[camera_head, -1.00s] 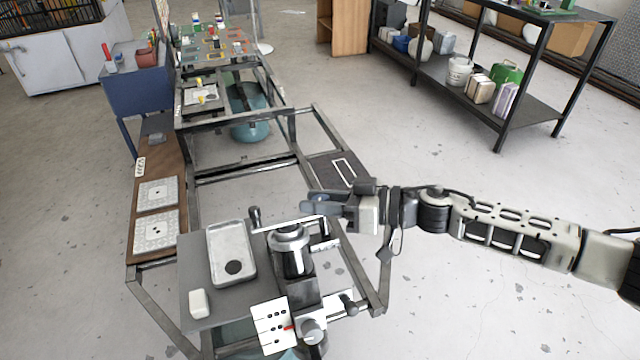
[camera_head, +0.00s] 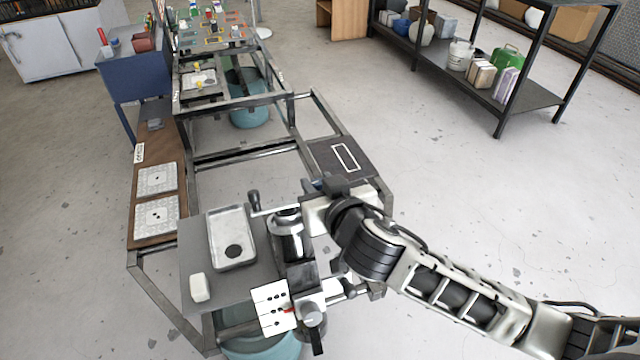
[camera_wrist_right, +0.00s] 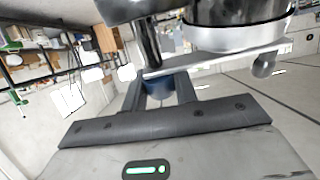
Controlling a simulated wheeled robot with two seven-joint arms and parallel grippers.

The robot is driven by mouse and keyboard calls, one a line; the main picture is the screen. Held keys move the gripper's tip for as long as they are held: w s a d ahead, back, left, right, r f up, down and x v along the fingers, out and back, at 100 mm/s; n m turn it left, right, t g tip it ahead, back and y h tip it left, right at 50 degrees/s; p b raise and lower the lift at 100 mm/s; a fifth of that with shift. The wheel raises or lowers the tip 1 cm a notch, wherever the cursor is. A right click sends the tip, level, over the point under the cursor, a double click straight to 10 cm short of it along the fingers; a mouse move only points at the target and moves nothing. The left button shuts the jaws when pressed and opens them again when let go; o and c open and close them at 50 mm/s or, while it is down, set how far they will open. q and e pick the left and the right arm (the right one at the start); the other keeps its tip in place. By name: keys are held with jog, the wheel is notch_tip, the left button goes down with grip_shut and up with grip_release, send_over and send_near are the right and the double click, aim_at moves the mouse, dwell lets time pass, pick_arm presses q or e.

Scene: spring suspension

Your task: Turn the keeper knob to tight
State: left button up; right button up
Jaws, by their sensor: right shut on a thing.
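A silver and black cylinder (camera_head: 288,238) stands upright on the bench fixture, with a pale crossbar (camera_head: 275,210) at its top. A dark upright handle (camera_head: 254,201) is at the crossbar's left end. Lower down, a round grey knob (camera_head: 312,314) sits beside a white marked plate (camera_head: 272,308) with black dots and a red mark. I cannot tell its setting. My right gripper (camera_head: 312,212) is at the crossbar's right end, shut on what looks like the handle there; the contact is mostly hidden. The wrist view shows the crossbar (camera_wrist_right: 215,61) and a dark post (camera_wrist_right: 148,45) near my fingers. My left gripper is out of view.
A pale tray (camera_head: 232,237) with a dark round spot and a white block (camera_head: 200,288) lie left of the cylinder. A dark panel with a white outline (camera_head: 345,157) is behind my right wrist. Open floor lies to the right.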

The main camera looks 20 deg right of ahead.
jog(key=m+h+b, duration=0.1)
jog(key=m+h, duration=0.1)
jog(key=h, duration=0.1)
jog(key=shift+h, duration=0.4)
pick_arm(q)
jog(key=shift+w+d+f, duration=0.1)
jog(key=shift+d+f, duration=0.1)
pick_arm(e)
jog(key=shift+m+g+h, duration=0.3)
jog(key=shift+m+h, duration=0.1)
jog(key=shift+h, duration=0.5)
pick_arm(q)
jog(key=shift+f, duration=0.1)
pick_arm(e)
jog(key=shift+r, duration=0.1)
jog(key=o, duration=1)
jog(key=shift+c, duration=0.2)
